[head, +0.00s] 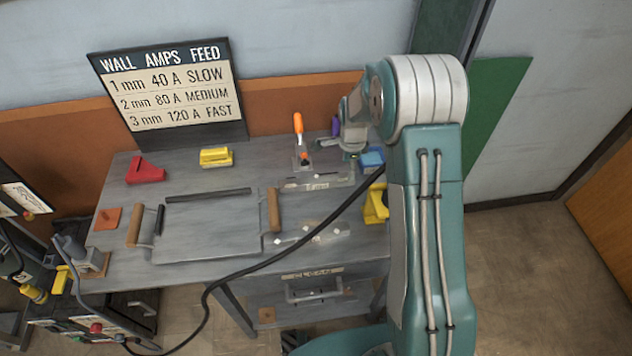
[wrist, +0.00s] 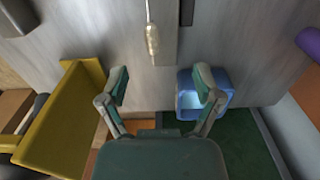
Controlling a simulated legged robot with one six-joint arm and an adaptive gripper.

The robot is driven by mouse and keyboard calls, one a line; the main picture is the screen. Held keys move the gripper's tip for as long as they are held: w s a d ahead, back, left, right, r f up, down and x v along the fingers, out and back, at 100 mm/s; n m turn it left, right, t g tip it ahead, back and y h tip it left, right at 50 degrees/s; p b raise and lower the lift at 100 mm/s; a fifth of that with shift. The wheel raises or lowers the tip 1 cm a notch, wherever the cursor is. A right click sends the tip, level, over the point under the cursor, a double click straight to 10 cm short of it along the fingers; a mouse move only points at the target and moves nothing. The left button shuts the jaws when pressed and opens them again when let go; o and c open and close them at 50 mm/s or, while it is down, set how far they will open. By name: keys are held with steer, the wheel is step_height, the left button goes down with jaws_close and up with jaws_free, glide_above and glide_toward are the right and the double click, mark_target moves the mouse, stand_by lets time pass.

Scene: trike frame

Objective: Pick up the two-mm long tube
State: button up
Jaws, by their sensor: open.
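I cannot tell for certain which thing is the two-mm long tube. A long dark bar (head: 208,195) lies along the back of a grey plate (head: 207,230) on the workbench, and no size mark on it is readable. My gripper (wrist: 158,98) is open, with nothing between its fingers in the wrist view. In the head view my wrist is above the back right of the bench, and the fingers are hard to make out. A thin rod with a pale metal end (wrist: 152,40) lies ahead of the fingers in the wrist view.
A blue open box (wrist: 222,93) is by the right finger. A yellow piece (wrist: 65,125) is left of the gripper. An orange-handled tool (head: 298,124), a yellow block (head: 216,158) and a red block (head: 146,171) stand on the bench (head: 125,265). A black cable (head: 245,268) crosses its front.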

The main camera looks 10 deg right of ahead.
mark_target(347, 176)
steer(key=f, duration=0.4)
steer(key=shift+w+d, duration=0.25)
steer(key=shift+d, duration=0.1)
steer(key=shift+a+f, duration=0.25)
steer(key=shift+f, duration=0.1)
steer(key=shift+a, duration=0.35)
steer(key=shift+d, duration=0.4)
jaws_close()
steer(key=shift+a, duration=0.2)
steer(key=s, duration=0.1)
steer(key=s+r, duration=0.2)
steer(key=s, duration=0.1)
steer(key=shift+r, duration=0.25)
step_height(347, 176, up, 12)
steer(key=shift+r, duration=0.25)
